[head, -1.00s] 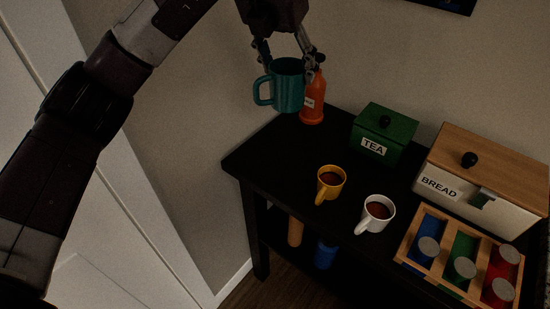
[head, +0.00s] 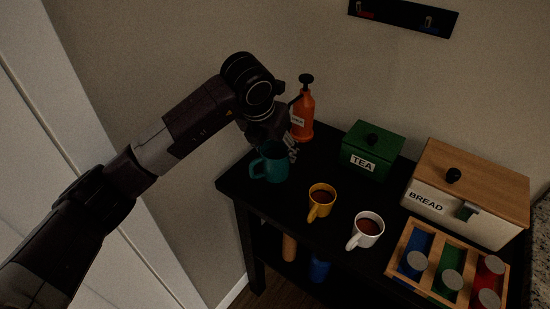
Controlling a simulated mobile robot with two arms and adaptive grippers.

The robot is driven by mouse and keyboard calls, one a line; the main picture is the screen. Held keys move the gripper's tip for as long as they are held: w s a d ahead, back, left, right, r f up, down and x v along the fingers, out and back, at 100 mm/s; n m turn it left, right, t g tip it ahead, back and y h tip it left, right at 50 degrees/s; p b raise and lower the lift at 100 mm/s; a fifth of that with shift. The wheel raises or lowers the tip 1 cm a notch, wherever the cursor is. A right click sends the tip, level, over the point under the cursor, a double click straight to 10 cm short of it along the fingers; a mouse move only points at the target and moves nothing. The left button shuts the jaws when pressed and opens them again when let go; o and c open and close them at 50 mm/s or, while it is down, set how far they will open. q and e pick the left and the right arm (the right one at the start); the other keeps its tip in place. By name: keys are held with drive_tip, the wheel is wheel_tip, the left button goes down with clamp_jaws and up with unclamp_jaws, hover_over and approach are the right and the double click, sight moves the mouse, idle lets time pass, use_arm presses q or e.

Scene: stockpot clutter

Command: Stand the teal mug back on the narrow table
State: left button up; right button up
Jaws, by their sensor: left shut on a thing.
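The teal mug (head: 274,167) is upright at the left end of the narrow black table (head: 296,238), its handle pointing left. It is at or just above the tabletop; I cannot tell whether its base touches. My left gripper (head: 286,150) is shut on the teal mug from behind, and its fingers are partly hidden by the mug and the dark wrist. My right gripper is not in view.
An orange bottle (head: 303,115) stands close behind my left gripper. A yellow mug (head: 320,201) and a white mug (head: 367,229), both with dark contents, stand to the right. Farther right are a green TEA box (head: 373,151), a BREAD box (head: 462,196) and a wooden tray (head: 404,240) with several cans.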

use_arm(q)
wheel_tip(320, 180, down, 3)
drive_tip(key=shift+f+p, duration=0.2)
drive_tip(key=shift+p, duration=0.25)
drive_tip(key=shift+f, duration=0.25)
drive_tip(key=o, duration=1.1)
drive_tip(key=shift+f, duration=0.15)
drive_tip(key=o, duration=0.5)
